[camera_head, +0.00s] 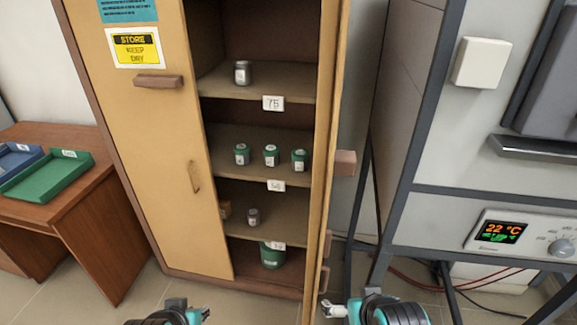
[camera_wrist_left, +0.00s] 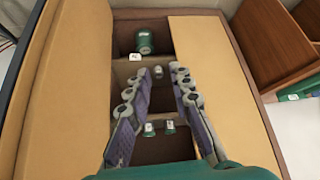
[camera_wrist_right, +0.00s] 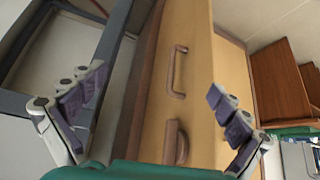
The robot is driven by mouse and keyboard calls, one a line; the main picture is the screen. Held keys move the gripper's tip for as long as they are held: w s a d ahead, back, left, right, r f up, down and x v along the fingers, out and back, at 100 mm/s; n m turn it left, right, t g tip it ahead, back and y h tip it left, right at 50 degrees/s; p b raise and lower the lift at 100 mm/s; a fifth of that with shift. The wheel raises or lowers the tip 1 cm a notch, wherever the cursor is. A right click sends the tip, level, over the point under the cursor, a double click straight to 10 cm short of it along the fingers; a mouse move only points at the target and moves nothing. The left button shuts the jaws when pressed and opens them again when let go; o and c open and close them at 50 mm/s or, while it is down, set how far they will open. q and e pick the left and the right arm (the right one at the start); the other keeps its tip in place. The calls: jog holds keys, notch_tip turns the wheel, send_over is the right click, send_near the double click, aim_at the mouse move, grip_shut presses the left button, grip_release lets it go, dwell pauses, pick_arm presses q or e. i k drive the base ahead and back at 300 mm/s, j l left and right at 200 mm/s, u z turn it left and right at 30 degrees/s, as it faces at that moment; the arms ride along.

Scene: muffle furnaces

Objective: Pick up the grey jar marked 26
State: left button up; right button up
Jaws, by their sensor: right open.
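Two small grey jars stand in the open cabinet. One grey jar (camera_head: 242,72) is on the upper shelf, the other grey jar (camera_head: 253,217) on a lower shelf; their numbers are too small to read. The lower one seems to show in the left wrist view (camera_wrist_left: 158,71), between the fingertips in the picture but farther off. My left gripper (camera_head: 190,310) is open and empty, in front of the cabinet at the bottom of the head view. My right gripper (camera_head: 338,310) is open and empty, near the cabinet's door edge; it also shows in the right wrist view (camera_wrist_right: 158,88).
Green jars (camera_head: 270,155) stand on the middle shelf, and a larger green container (camera_head: 272,255) at the bottom. The cabinet's left door (camera_head: 155,120) is shut; the right door (camera_head: 318,200) is open. A furnace (camera_head: 480,150) stands right, a desk with trays (camera_head: 45,180) left.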

aim_at(242, 150)
jog(key=j+z, duration=0.1)
jog(key=j, duration=0.35)
jog(key=k+j+z, duration=0.15)
jog(key=j, duration=0.3)
jog(key=j+z, duration=0.1)
jog(key=j, duration=0.35)
jog(key=i+j+z, duration=0.15)
jog(key=j, duration=0.15)
jog(key=i+j+z, duration=0.15)
jog(key=j, duration=0.15)
jog(key=i+j+z, duration=0.2)
jog(key=j+z, duration=0.15)
jog(key=j, duration=0.25)
